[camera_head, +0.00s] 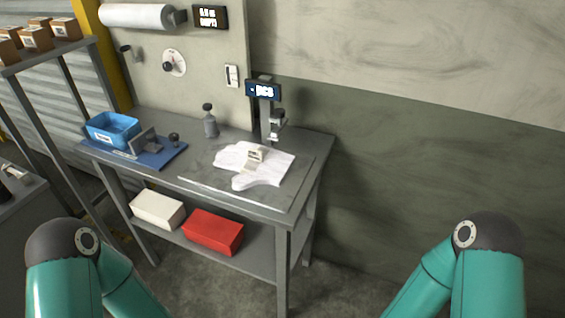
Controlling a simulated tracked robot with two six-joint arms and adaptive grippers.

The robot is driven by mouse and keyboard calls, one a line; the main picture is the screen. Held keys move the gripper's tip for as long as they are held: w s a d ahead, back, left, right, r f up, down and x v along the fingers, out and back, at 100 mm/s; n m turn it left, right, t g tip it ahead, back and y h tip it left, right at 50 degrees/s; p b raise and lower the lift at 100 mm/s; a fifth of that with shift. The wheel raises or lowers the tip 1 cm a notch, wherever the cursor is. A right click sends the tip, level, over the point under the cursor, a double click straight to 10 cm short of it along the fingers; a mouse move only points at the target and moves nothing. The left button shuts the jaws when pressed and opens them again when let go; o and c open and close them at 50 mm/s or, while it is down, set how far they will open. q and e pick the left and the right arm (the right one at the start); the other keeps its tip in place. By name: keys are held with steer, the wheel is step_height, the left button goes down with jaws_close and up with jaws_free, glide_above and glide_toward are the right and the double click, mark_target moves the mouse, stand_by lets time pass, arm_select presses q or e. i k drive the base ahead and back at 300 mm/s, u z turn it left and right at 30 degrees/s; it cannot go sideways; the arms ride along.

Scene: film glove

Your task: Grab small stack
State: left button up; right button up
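A white, flat, irregular glove-like piece or small stack of sheets (240,161) lies on the pale work surface of a grey metal table (190,172). I cannot tell how many layers it has. Only the teal upper parts of my two arms show, at the bottom left and bottom right. Both grippers are out of view, and nothing of mine is near the table top.
A stand with a display (264,91) rises behind the white piece. A grey bottle (210,124), a blue bin (112,129) and a blue mat (150,159) lie left. White (157,210) and red (213,232) boxes occupy the lower shelf. Floor right of the table is clear.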

mark_target(257, 164)
steer(key=u, duration=1.55)
steer(key=i, duration=0.15)
steer(key=z, duration=2.65)
steer(key=k, duration=1)
steer(key=u, duration=1.2)
steer(key=i, duration=1.15)
steer(key=u, duration=0.2)
